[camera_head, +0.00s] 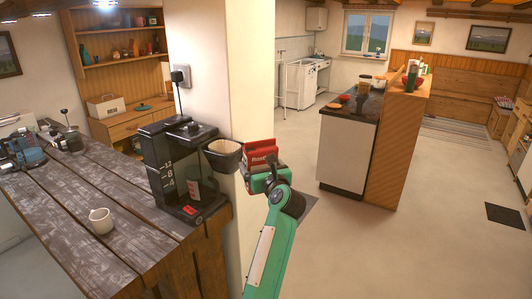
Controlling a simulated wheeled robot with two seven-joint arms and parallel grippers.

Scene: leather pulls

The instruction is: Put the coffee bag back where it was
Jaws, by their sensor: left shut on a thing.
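A red coffee bag (261,151) with white lettering shows near the middle of the view, in front of the pale pillar. My left gripper (263,169), at the end of a green arm, is shut on the bag's lower part and holds it in the air. The fingertips are partly hidden by the wrist and the bag. The bag is just right of the dark filter basket (222,156) that sticks out beside the black coffee machine (180,165). I cannot tell whether they touch. My right gripper is not in view.
The coffee machine stands on a dark plank counter (75,200) with a white mug (101,221). The pillar (235,60) rises behind the bag. Wooden shelves (110,55) stand at the back left. A kitchen island (347,155) stands to the right, with open floor (400,240) before it.

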